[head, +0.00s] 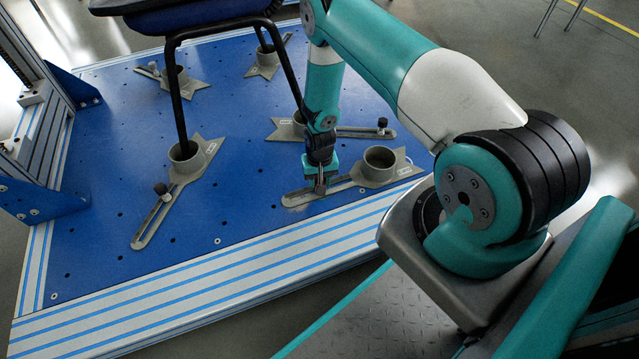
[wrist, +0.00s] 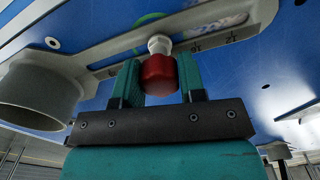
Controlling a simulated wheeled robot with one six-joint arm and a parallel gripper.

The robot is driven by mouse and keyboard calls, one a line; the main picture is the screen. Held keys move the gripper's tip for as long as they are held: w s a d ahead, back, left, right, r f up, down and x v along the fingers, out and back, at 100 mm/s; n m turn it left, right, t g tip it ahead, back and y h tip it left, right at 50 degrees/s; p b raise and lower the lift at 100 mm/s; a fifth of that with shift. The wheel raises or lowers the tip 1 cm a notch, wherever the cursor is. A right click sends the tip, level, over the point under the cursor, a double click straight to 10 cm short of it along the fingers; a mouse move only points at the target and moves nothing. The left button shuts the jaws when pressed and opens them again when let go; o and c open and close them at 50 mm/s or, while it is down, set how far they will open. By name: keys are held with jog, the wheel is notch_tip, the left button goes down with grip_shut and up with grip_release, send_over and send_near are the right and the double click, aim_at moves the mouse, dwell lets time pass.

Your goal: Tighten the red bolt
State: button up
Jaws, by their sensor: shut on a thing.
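The red bolt (wrist: 159,75) is in the middle of the wrist view, with a pale shank or washer (wrist: 159,44) between it and the slotted bracket. My gripper (wrist: 158,85) has its two teal fingers on either side of the red head and is shut on it. The grey bracket (wrist: 225,25) has a slot and a round cup (wrist: 38,95). In the head view my gripper (head: 320,188) points down at the slotted arm of the front bracket (head: 295,198), beside its cup (head: 380,160). The red bolt is hidden by my gripper there.
A blue perforated plate (head: 230,215) carries several similar brackets with dark knobs (head: 161,188). A chair's black legs (head: 178,95) stand on the plate, one in the left cup (head: 185,158). A metal frame (head: 40,130) rises at left.

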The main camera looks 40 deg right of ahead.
jog(key=m, duration=0.3)
jog(key=m, duration=0.4)
jog(key=shift+p, duration=0.35)
jog(key=m, duration=0.4)
dwell(0.3)
